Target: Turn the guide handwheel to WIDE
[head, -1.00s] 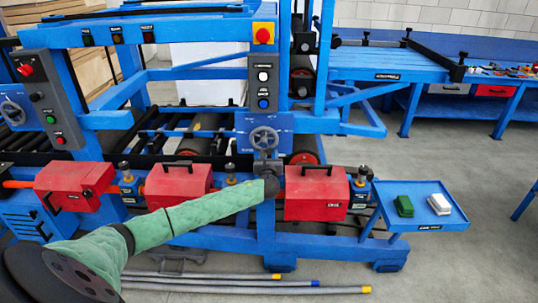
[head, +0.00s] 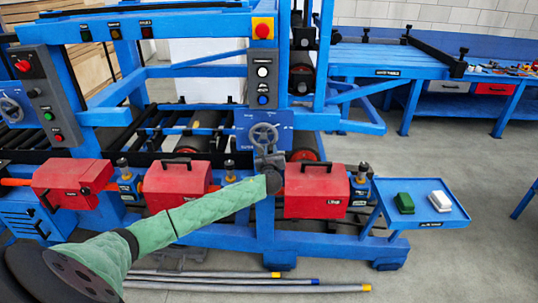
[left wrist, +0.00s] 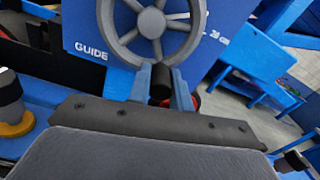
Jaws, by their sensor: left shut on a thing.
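The guide handwheel (head: 263,133) is a grey spoked wheel on a blue plate in the middle of the machine. In the left wrist view the wheel (left wrist: 152,22) is cut off by the top edge, in front of a blue panel (left wrist: 95,35) marked GUIDE. My left gripper (head: 266,152) is at the wheel's lower rim. In the left wrist view its two fingers (left wrist: 161,88) are shut on a dark cylindrical handle (left wrist: 161,78) at the bottom of the wheel. The WIDE mark cannot be read. My right gripper is not in view.
Red boxes (head: 316,191) with black handles stand along the machine's front, on both sides of my left arm. A button panel (head: 263,80) is above the wheel. A blue side tray (head: 428,222) holds a green and a white block. Bars (head: 240,284) lie on the floor.

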